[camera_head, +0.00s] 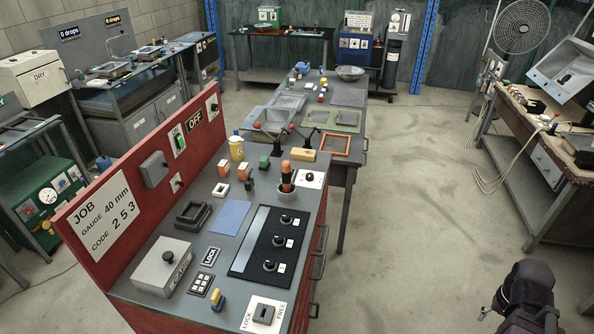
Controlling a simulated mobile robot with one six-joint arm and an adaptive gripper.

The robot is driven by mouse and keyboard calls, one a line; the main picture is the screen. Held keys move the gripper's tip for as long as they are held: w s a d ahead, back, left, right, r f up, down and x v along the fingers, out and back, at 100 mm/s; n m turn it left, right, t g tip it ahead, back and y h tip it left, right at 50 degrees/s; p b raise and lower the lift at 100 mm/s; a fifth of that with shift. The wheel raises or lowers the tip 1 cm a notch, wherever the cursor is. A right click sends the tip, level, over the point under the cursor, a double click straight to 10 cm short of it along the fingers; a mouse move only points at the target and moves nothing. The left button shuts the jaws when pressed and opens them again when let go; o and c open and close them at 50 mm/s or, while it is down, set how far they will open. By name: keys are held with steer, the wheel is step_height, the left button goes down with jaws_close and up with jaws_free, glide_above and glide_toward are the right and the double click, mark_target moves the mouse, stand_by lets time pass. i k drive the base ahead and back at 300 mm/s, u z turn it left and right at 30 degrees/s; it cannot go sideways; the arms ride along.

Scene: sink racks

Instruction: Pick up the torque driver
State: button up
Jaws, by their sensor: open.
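An orange-handled tool (286,169), which looks like the torque driver, stands upright in a dark round holder (286,187) near the far right end of the red-backed bench (170,214). Its lower part is hidden in the holder. A small yellow and blue item (218,299) stands at the bench's near edge; I cannot tell what it is. My gripper (497,314) is at the lower right over the floor, well apart from the bench and the tool. It is open and empty, partly cut off by the frame's lower edge.
The bench top holds a black panel with knobs (270,243), a grey box (163,268), a blue mat (230,217) and several small blocks. A table with trays and an orange frame (335,144) stands behind. A wooden bench (540,130) is at right. Floor between is clear.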

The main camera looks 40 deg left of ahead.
mark_target(286, 165)
steer(key=u, duration=0.05)
steer(key=i, duration=0.8)
steer(key=u, duration=0.5)
steer(key=i, duration=0.55)
steer(key=u, duration=0.3)
